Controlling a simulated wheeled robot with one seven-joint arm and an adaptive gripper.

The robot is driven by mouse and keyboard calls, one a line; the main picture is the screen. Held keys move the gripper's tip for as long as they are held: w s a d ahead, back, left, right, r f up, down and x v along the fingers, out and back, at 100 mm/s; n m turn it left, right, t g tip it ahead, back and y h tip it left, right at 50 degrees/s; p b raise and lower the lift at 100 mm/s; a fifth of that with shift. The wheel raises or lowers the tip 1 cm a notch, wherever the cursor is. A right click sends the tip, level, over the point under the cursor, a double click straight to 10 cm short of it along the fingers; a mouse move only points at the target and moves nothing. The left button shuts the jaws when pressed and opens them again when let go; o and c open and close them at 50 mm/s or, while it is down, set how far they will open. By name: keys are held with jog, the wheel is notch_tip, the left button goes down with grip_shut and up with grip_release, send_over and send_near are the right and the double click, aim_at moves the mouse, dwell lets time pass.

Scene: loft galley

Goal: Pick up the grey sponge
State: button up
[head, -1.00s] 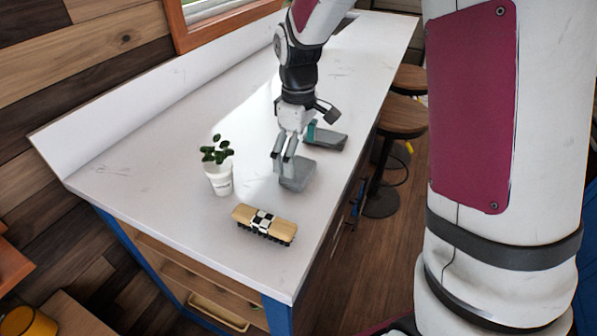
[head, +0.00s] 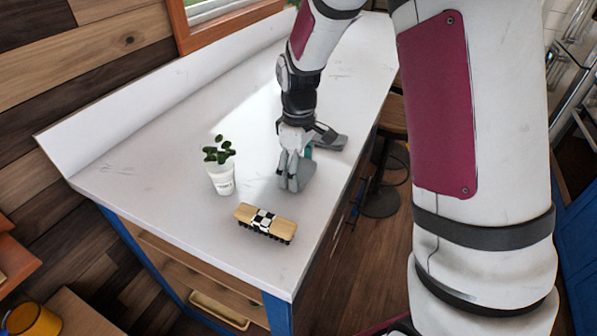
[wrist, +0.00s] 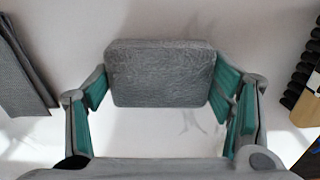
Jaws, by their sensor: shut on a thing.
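The grey sponge (wrist: 160,75) is a rough, rounded block seen between the two teal-padded fingers of my gripper (wrist: 158,95) in the wrist view. The fingers press on its left and right sides. In the head view my gripper (head: 294,180) is low over the white counter, with the sponge (head: 307,172) partly hidden behind the fingers. I cannot tell whether the sponge touches the counter.
A wooden brush (head: 265,222) with dark bristles lies nearer the counter's front end. A potted plant (head: 221,178) stands to the left. Another grey item (head: 330,141) lies behind my gripper. The white counter (head: 150,160) is clear at left.

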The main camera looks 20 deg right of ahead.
notch_tip(320, 180, up, 10)
jog(key=shift+b, duration=0.6)
jog(key=shift+o, duration=1)
jog(key=shift+c, duration=1.4)
jog(key=shift+s+d, duration=0.1)
